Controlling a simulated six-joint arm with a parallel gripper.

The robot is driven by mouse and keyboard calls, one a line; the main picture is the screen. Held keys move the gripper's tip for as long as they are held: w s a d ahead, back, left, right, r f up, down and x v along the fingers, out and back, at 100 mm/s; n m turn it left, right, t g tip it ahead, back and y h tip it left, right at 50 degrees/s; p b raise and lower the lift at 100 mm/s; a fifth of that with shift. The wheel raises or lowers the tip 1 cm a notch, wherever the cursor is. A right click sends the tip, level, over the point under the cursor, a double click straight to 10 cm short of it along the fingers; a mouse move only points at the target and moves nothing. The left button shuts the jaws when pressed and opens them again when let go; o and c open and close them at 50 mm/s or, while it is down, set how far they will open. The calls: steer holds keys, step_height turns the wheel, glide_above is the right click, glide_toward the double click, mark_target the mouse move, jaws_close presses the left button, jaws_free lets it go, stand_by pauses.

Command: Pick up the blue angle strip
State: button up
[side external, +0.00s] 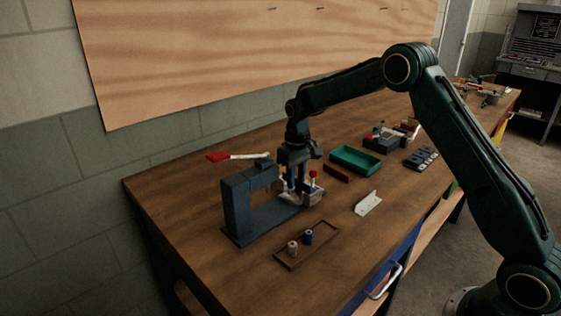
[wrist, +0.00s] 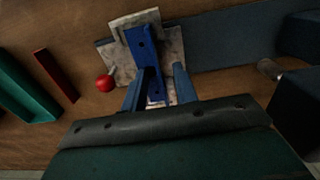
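The blue angle strip (wrist: 146,44) shows in the wrist view, lying on a pale, scuffed block (wrist: 174,44). It has small holes along it. My gripper (wrist: 164,67) is over its near end, with one finger at each side. The right finger stands apart from the strip; whether the left finger touches it I cannot tell. The fingers look open. In the side view my gripper (side external: 294,190) points down at the pale block (side external: 314,195), beside the grey-blue C-shaped frame; the strip is mostly hidden there.
A red knob (wrist: 105,83) sits beside the block. The C-shaped frame (side external: 236,210) with a red-handled lever (side external: 218,156) stands close left of my gripper. A green tray (side external: 355,159), red-brown bar (side external: 338,173), white bracket (side external: 368,203) and wooden tray (side external: 322,245) lie around.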

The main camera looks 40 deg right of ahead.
mark_target(296, 179)
jaws_close()
steer(key=shift+r, duration=0.15)
step_height(296, 179, up, 20)
stand_by(0.9)
stand_by(0.4)
